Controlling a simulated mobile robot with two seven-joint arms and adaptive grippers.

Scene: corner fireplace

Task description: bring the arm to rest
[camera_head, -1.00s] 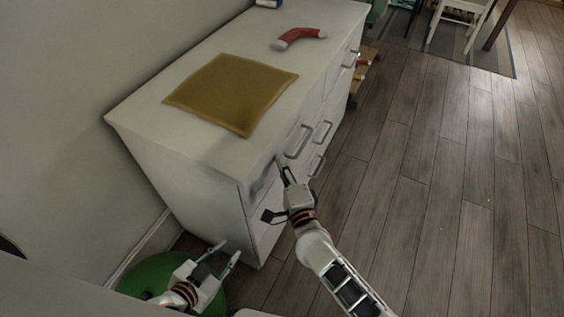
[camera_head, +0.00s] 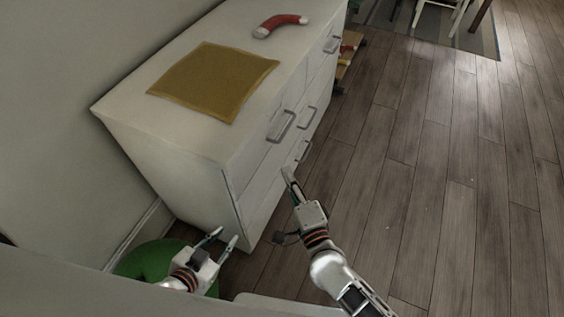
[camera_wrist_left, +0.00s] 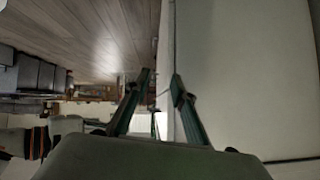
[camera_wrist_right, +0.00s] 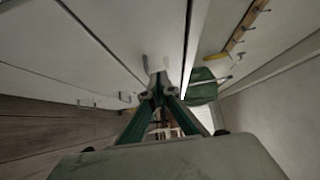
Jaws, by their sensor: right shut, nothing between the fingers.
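My right gripper (camera_head: 287,174) is shut and empty. It is in front of the white dresser's (camera_head: 170,165) drawer side, just below and right of the nearest drawer handle in the head view. It appears apart from the dresser, though the exact gap is hard to judge. Its closed fingertips also show in the right wrist view (camera_wrist_right: 158,80). My left gripper (camera_head: 227,235) is open and empty beside the dresser's near lower corner. Its spread fingers also show in the left wrist view (camera_wrist_left: 162,78).
A mustard cloth (camera_head: 213,82) and a red curved object with white ends (camera_head: 279,25) lie on the dresser. A round green object (camera_head: 150,260) is on the floor near my left gripper. The wooden floor (camera_head: 440,170) at right is clear.

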